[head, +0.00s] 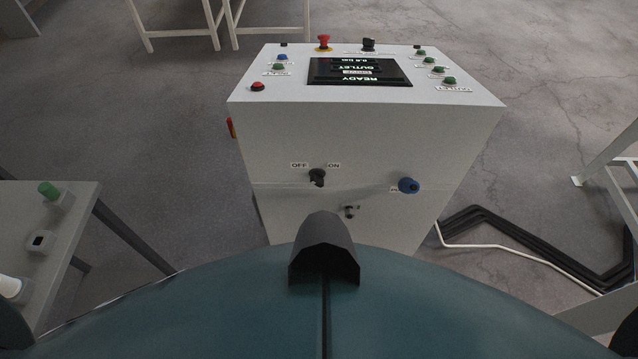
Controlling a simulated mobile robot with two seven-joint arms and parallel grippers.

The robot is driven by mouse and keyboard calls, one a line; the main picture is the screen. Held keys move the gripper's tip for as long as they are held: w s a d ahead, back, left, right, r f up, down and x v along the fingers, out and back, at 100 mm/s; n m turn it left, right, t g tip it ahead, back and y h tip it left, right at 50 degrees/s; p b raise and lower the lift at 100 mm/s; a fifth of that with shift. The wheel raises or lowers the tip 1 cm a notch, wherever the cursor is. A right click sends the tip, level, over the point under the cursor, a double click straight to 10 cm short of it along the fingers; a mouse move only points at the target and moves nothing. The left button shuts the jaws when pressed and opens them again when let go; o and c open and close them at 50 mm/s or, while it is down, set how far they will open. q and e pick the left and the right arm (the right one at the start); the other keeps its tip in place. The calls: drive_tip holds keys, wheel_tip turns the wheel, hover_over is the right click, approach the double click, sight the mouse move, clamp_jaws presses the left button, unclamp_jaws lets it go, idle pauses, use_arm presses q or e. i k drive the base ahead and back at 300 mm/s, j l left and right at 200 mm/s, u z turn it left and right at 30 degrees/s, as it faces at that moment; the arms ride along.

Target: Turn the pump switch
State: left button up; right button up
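A white control cabinet (370,130) stands ahead of me in the head view. On its front face a black rotary switch (317,177) sits between an OFF label (299,165) on the left and an ON label (334,165) on the right. I cannot clearly tell which way its handle points. Another black knob (369,44) is at the far edge of the cabinet's top. No readable label tells which is the pump switch. Neither of my grippers is in view.
The cabinet's top carries a dark screen (359,72), a red emergency button (323,42) and several coloured buttons. A blue connector (409,186) sticks out at the front right. A light table (82,200) stands at left. Cables (500,247) lie on the floor at right.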

sight(316, 177)
drive_tip(key=i+l, duration=0.1)
drive_tip(key=l, duration=0.45)
drive_tip(key=i+l+u, duration=0.1)
drive_tip(key=l, duration=1)
drive_tip(key=i+u, duration=0.05)
drive_tip(key=i, duration=0.05)
